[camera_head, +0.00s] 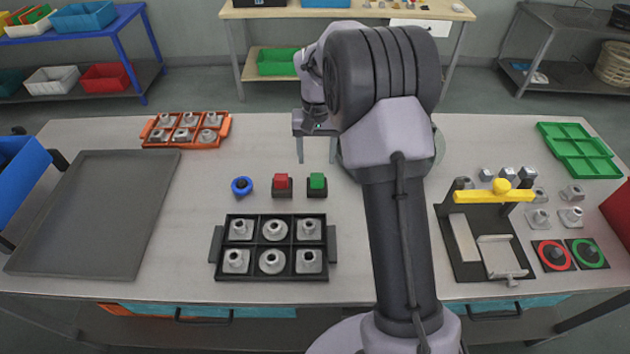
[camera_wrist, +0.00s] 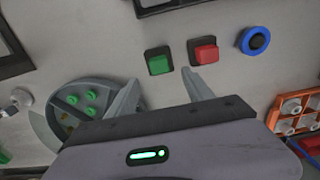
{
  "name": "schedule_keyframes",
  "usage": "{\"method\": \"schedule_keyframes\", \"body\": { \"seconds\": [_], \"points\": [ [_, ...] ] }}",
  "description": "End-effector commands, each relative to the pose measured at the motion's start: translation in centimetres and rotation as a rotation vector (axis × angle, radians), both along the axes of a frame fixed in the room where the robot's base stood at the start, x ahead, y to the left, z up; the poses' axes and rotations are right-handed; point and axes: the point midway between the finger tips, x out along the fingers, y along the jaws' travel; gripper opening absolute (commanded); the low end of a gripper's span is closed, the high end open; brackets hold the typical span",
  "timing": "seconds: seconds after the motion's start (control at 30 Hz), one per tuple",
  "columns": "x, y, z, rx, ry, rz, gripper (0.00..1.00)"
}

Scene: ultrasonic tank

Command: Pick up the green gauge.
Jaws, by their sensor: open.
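A small green block on a black base (camera_head: 316,181) stands mid-table, right of a similar red one (camera_head: 281,182). It also shows in the wrist view (camera_wrist: 159,63), just beyond my fingertips. I take it for the green gauge; a flat dark plate with a green ring (camera_head: 587,253) lies at the right, so the name is not certain. My gripper (camera_head: 316,162) is open and empty, fingers pointing down, behind and above the green block in the head view. In the wrist view my gripper (camera_wrist: 161,77) has its fingers apart, with the block beyond the gap.
A blue round knob (camera_head: 241,186) stands left of the red block. A black tray of metal parts (camera_head: 332,245) lies in front. A yellow-handled fixture (camera_head: 470,250) stands right. A round grey plate with green pegs (camera_wrist: 62,120) is near my gripper. Bare table surrounds the blocks.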

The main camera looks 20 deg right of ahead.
Motion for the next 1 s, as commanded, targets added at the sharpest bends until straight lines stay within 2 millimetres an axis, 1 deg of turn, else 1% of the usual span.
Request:
{"method": "schedule_keyframes", "body": {
  "seconds": [0.03, 0.1, 0.27, 0.33, 0.5, 0.57, 0.73, 0.77, 0.8, 0.87, 1.0],
  "points": [
    [0.0, 0.0, -1.7, 0.0, 0.002, 0.0, 0.6],
    [0.0, 0.0, -2.9, -0.001, 0.001, -0.001, 0.6],
    [0.0, 0.0, -4.3, 0.0, 0.0, -0.001, 0.6],
    [0.1, -0.1, -5.2, 0.0, 0.0, -0.001, 0.6],
    [0.2, -0.3, -8.6, 0.0, 0.0, 0.0, 0.6],
    [0.2, -0.3, -9.2, 0.0, -0.001, -0.001, 0.6],
    [0.2, -0.3, -9.0, -0.001, -0.002, -0.001, 0.6],
    [0.2, -0.3, -9.0, -0.001, -0.002, -0.001, 0.56],
    [0.2, -0.3, -9.0, -0.001, -0.002, -0.001, 0.48],
    [0.2, -0.3, -9.0, -0.001, -0.002, -0.001, 0.36],
    [0.2, -0.3, -9.0, -0.001, -0.002, -0.001, 0.09]
  ]
}}
